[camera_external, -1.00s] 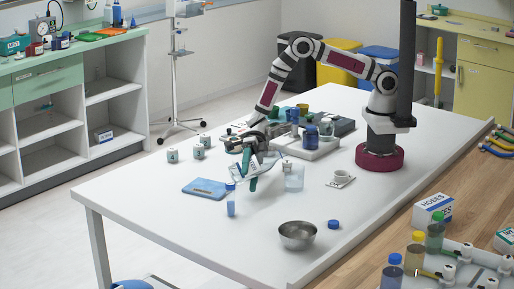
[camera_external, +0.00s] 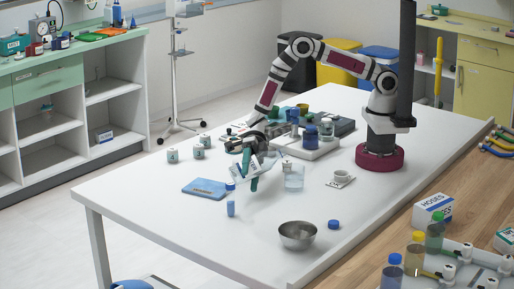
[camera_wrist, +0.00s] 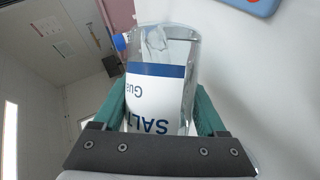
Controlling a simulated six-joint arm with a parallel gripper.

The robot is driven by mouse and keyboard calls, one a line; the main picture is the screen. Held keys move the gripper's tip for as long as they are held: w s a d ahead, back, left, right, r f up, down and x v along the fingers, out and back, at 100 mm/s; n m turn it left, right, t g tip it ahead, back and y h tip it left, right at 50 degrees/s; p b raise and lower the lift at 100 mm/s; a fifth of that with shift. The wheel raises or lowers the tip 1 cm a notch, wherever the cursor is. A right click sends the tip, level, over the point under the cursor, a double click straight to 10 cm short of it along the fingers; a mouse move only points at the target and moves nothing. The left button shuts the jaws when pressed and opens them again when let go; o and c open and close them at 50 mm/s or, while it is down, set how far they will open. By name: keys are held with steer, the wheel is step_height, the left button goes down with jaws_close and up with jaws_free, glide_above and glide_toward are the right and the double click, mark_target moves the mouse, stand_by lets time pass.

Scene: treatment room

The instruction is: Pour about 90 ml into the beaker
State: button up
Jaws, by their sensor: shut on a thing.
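My gripper (camera_external: 252,171) is shut on a clear bottle with a white and blue label (camera_external: 245,173), held tilted above the table. The wrist view shows the bottle (camera_wrist: 158,105) between the green fingers of my gripper (camera_wrist: 160,110), with part of its label reading "SAL" and clear content inside. The level in the beaker is too small to tell. No stream of liquid is visible, and the bottle's mouth cannot be made out clearly.
A steel bowl (camera_external: 298,236) and blue cap (camera_external: 333,224) are in front. A cup on a saucer (camera_external: 341,178) is right; a tray with jars (camera_external: 318,150) is behind.

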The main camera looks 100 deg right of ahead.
mark_target(263, 166)
steer(key=shift+s+r+m+g, duration=0.1)
steer(key=shift+s+m+g, duration=0.15)
steer(key=shift+m+g, duration=0.05)
steer(key=shift+s+d+f+m+g+h, duration=0.15)
steer(key=shift+s+f+m+g, duration=0.1)
steer(key=shift+s+m+g, duration=0.2)
steer(key=shift+s+a+f+m+g+h, duration=0.15)
steer(key=shift+s+f+m+g, duration=0.15)
steer(key=shift+s+m, duration=0.25)
steer(key=r, duration=0.1)
steer(key=r+m+g, duration=0.1)
steer(key=r, duration=0.1)
steer(key=shift+s+d+m+g, duration=0.1)
steer(key=shift+s+m+g, duration=0.15)
steer(key=shift+s+m, duration=0.1)
steer(key=shift+s+r+m+g, duration=0.25)
steer(key=shift+r+m+g, duration=0.15)
steer(key=shift+m+g, duration=0.4)
steer(key=shift+s+r+m+g, duration=0.2)
steer(key=shift+r+m+g, duration=0.35)
steer(key=shift+r, duration=0.45)
steer(key=shift+s+r+m+g, duration=0.2)
steer(key=shift+r+m+g, duration=0.35)
steer(key=shift+r, duration=0.45)
